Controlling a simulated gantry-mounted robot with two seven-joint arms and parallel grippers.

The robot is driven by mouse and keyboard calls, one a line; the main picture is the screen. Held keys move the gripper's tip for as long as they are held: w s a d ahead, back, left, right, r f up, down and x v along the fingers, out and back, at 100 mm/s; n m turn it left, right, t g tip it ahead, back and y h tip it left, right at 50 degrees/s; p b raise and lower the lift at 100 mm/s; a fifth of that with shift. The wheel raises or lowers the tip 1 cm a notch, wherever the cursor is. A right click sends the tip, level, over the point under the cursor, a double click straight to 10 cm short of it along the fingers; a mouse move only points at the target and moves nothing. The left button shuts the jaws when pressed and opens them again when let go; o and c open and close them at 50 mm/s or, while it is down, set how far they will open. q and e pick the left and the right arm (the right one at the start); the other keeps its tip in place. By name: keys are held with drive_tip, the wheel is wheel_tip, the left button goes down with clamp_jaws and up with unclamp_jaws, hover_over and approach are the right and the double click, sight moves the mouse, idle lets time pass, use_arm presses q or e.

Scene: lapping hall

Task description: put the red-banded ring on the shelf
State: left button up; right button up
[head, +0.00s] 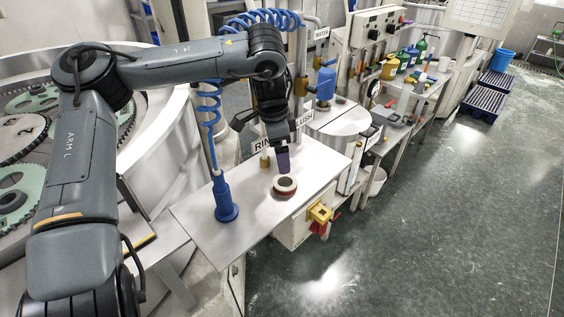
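The red-banded ring (286,191) lies flat on the bare steel shelf (255,215), near its right edge. It has a pale top, a dark centre and a red band around its side. My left gripper (283,168) points down directly above the ring, its purple fingertip close to the ring's far side. One finger hides the other, so I cannot tell how far apart they are or whether they touch the ring. My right gripper is not in view.
A blue hose stand (226,200) rises from the shelf left of the ring. A small brass fitting (265,158) stands behind it. A yellow and red switch (320,213) is below the shelf's right edge. A lapping machine (150,130) fills the left. The shelf's front is clear.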

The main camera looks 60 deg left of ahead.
use_arm(q)
drive_tip(key=shift+s+r, duration=0.1)
drive_tip(key=shift+r, duration=0.8)
drive_tip(key=shift+r, duration=0.1)
